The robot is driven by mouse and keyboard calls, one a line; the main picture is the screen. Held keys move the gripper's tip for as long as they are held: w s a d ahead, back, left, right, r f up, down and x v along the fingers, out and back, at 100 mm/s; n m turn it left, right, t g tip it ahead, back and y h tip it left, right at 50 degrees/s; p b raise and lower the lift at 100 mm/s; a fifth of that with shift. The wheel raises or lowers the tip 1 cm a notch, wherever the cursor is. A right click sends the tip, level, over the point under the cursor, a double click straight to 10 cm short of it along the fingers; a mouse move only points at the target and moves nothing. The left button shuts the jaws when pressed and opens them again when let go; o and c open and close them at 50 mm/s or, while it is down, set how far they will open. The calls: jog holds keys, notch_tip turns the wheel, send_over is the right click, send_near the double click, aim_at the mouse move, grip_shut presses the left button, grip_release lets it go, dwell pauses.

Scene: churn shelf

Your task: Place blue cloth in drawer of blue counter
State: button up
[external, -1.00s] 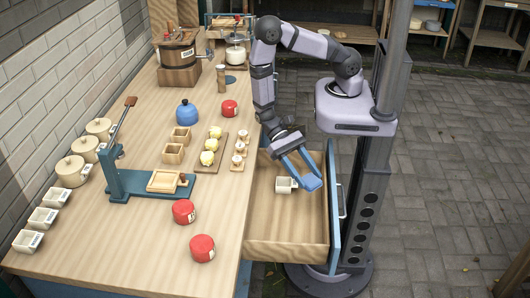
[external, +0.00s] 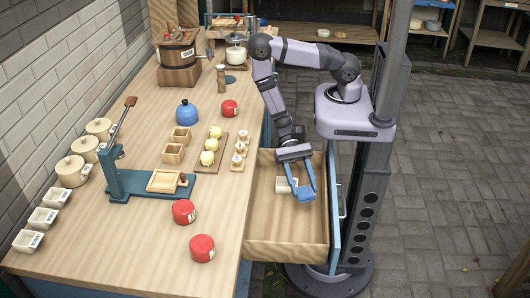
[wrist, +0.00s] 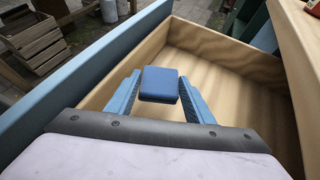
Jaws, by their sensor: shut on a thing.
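The blue cloth (wrist: 160,84) is a small folded pad between the two blue fingers of my gripper (wrist: 160,98) in the wrist view. My gripper (external: 300,193) is shut on the cloth (external: 305,195) over the open drawer (external: 280,250) of the blue counter (external: 130,285). The drawer has wooden walls and a blue front (external: 334,220). The wrist view shows the cloth above the drawer's interior (wrist: 225,75); I cannot tell whether it touches the floor.
A small white container (external: 284,185) is in the drawer beside my gripper, partly hidden. Red lidded pots (external: 202,247), a blue pot (external: 187,113) and a blue press (external: 130,182) stand on the countertop. The near part of the drawer is clear.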

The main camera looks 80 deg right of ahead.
aim_at(301, 206)
jog(key=shift+f+b, duration=2.25)
jog(key=shift+f, duration=1.1)
jog(key=shift+f, duration=0.15)
jog(key=o, duration=1)
